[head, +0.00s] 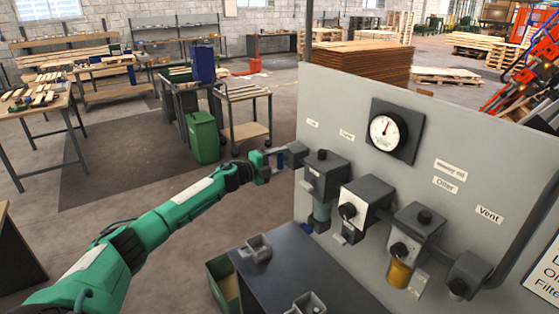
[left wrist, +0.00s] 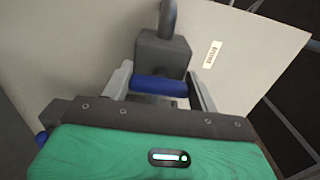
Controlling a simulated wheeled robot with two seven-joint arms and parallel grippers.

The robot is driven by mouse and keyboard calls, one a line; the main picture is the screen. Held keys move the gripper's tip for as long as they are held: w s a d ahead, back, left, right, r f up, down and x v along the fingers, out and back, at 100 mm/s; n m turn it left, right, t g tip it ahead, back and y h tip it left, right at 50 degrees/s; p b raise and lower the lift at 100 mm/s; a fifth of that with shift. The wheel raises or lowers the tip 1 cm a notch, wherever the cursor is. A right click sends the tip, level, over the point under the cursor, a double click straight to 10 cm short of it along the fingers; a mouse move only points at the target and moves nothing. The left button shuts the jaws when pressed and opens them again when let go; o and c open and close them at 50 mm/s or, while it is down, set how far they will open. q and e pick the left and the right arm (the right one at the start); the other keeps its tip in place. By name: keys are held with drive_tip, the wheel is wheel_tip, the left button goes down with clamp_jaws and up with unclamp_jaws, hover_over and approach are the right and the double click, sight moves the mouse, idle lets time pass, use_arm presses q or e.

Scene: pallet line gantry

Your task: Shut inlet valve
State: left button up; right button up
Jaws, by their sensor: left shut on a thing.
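My left gripper (head: 287,157) is at the left edge of the grey panel, beside the leftmost valve. In the left wrist view its two fingers (left wrist: 160,90) lie on either side of a blue handle (left wrist: 160,87) and are shut on it. The handle runs crosswise in front of a dark grey valve block (left wrist: 163,52) with a pipe rising from it. In the head view the gripper mostly hides this handle. A small label (head: 313,123) sits above and right of it; its text is too small to read surely. My right gripper is in neither view.
The panel (head: 335,90) carries a round gauge (head: 387,130), several grey filter units and a "Vent" label (head: 489,214). A dark bench (head: 295,265) with small grey holders stands below. A green bin (head: 204,140) and trolley stand behind my arm; open floor lies left.

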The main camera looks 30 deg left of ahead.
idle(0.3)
use_arm(q)
drive_tip(key=o, duration=1)
drive_tip(key=shift+s+a+f+b, duration=0.15)
drive_tip(key=shift+s+a+b, duration=0.15)
drive_tip(key=shift+s, duration=0.15)
drive_tip(key=b+v, duration=0.6)
drive_tip(key=v, duration=0.6)
drive_tip(key=shift+s, duration=0.4)
